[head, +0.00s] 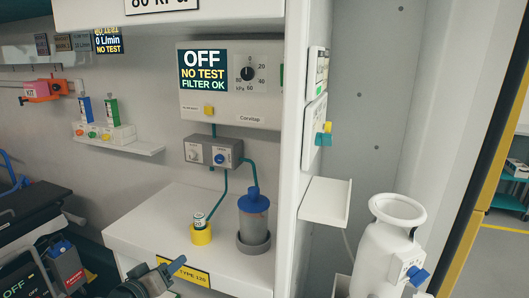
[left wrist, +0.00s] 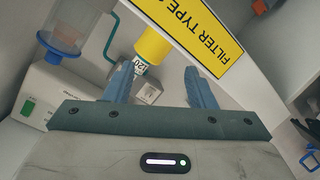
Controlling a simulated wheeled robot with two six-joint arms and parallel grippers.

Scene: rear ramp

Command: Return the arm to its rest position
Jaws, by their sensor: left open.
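My left gripper (head: 152,281) is at the bottom of the head view, in front of the white shelf's yellow label. In the left wrist view its two blue-grey fingers (left wrist: 160,86) stand apart with nothing between them. My right gripper is in neither view.
A canister with a blue lid (head: 254,218) stands on the white shelf (head: 150,222). A panel reading OFF, NO TEST, FILTER OK (head: 203,71) hangs above. A white upright divider and a white bottle (head: 385,250) are at right. Dark equipment (head: 62,268) crowds the lower left.

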